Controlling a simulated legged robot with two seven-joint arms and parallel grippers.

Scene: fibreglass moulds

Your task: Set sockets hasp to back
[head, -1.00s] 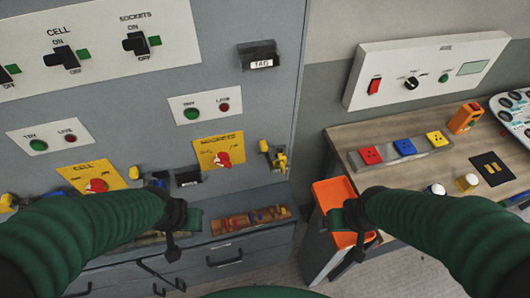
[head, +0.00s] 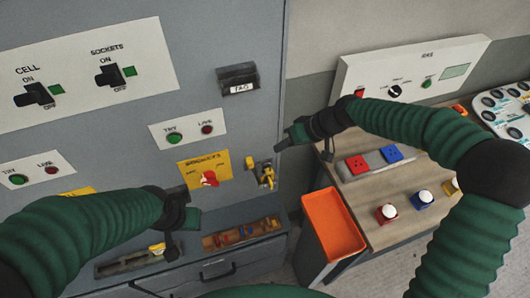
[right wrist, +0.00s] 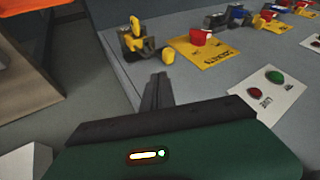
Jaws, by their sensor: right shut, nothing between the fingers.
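The yellow sockets plate (head: 205,171) with its red switch handle (head: 209,179) is on the grey cabinet front. The sockets hasp (head: 265,175), yellow and dark metal, is just right of that plate. It also shows in the right wrist view (right wrist: 136,42), standing out from the panel near its edge. My right gripper (head: 281,147) is shut and empty, a little above the hasp and apart from it. Its closed fingers show in the right wrist view (right wrist: 157,88). My left gripper (head: 182,232) hangs low before the cabinet; its finger gap is unclear.
A tag holder (head: 237,78) and a try/live plate (head: 188,128) are on the panel above. A ledge tray (head: 242,234) with coloured items lies below. An orange bin (head: 333,223) and a wooden bench (head: 400,205) with coloured blocks are to the right.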

